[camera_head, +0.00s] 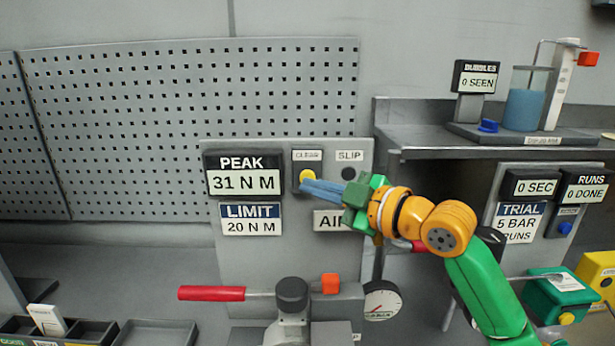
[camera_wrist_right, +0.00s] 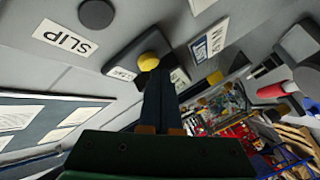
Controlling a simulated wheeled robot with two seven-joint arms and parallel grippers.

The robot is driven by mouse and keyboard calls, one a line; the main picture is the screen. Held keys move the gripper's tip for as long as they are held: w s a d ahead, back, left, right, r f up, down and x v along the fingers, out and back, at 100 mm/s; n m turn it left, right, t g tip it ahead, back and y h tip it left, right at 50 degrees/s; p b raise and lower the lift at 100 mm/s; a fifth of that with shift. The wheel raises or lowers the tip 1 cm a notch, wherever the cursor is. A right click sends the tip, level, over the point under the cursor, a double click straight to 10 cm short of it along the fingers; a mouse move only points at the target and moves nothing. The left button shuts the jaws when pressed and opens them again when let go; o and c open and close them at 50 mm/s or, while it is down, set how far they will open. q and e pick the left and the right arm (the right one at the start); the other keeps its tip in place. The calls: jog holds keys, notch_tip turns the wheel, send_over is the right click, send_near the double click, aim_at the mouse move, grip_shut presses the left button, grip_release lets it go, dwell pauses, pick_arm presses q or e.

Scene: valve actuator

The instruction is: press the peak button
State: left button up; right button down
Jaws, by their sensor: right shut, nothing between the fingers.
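The yellow button (camera_head: 307,176) sits on a small grey box labelled CLEAR, to the right of the PEAK display (camera_head: 242,182), which reads 31 N M. My right gripper (camera_head: 304,186) comes in from the right with its blue fingers shut and empty. Its fingertips overlap the lower edge of the button in the head view. In the right wrist view, the yellow button (camera_wrist_right: 148,61) shows just beyond the tips of the closed fingers (camera_wrist_right: 153,74). I cannot tell whether they touch it. My left gripper is not in view.
A dark round SLIP lamp (camera_head: 348,173) is right of the button. Below are the LIMIT sign (camera_head: 251,219), a red-handled lever (camera_head: 211,293) and a gauge (camera_head: 382,301). A shelf (camera_head: 470,148) with a water beaker (camera_head: 527,100) stands at right.

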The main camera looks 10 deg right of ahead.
jog(key=shift+w+d+p, duration=0.1)
jog(key=shift+w+p, duration=0.45)
dwell(0.7)
jog(key=shift+s, duration=0.1)
jog(key=shift+s+b, duration=0.35)
jog(key=shift+s, duration=0.45)
jog(key=shift+a+f, duration=0.1)
jog(key=shift+a, duration=0.1)
jog(key=s, duration=0.3)
jog(key=s+a+b, duration=0.1)
jog(key=s, duration=0.1)
jog(key=shift+w, duration=0.1)
dwell(0.5)
